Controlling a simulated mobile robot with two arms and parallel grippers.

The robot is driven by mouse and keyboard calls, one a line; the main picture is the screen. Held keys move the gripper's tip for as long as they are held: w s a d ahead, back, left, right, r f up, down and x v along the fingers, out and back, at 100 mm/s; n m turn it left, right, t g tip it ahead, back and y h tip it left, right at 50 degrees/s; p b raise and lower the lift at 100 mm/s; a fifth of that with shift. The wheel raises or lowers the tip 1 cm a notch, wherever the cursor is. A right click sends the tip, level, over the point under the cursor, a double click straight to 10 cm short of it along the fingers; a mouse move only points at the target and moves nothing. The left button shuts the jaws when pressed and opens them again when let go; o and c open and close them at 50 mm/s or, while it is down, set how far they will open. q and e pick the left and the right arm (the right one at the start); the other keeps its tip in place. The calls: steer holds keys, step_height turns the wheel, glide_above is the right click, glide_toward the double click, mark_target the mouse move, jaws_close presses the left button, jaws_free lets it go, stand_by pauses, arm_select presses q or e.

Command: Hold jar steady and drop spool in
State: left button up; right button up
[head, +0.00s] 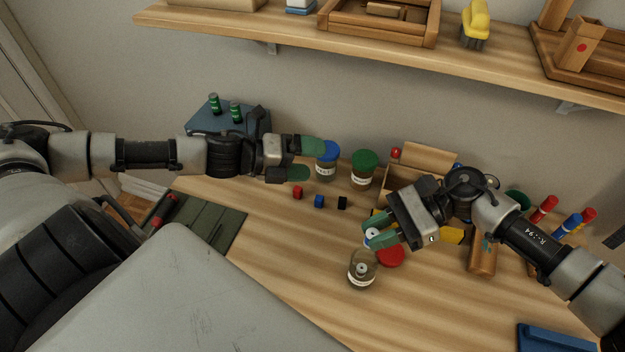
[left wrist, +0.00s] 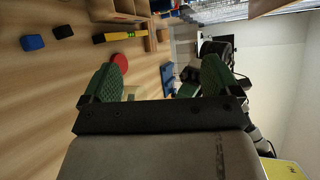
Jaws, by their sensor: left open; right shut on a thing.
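An open glass jar (head: 352,279) with a white label stands on the desk. A round white piece with a dark centre shows inside it. My right gripper (head: 377,239) is shut on a white and blue spool (head: 371,235), just above and behind the jar's mouth. A red lid (head: 396,257) lies beside the jar, partly under the right gripper. My left gripper (head: 303,160) is open and empty, away from the open jar and close to a blue-lidded jar (head: 327,153). In the left wrist view its spread fingers (left wrist: 160,82) hold nothing; the red lid (left wrist: 120,62) shows beyond.
A green-lidded jar (head: 364,167) stands right of the blue-lidded one. Red (head: 297,192), blue (head: 319,201) and black (head: 342,203) cubes lie in front. A wooden box (head: 428,158) stands behind the right gripper. A shelf (head: 290,33) hangs above. The desk left of the open jar is clear.

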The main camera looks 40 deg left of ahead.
arm_select(q)
steer(key=s+d+f+n, duration=1)
steer(key=s+f+n, duration=0.25)
steer(key=n, duration=0.85)
steer(key=shift+g+y, duration=0.4)
steer(key=shift+g, duration=0.1)
steer(key=x, duration=1.2)
steer(key=shift+d+r, duration=0.15)
steer(key=shift+d, duration=0.05)
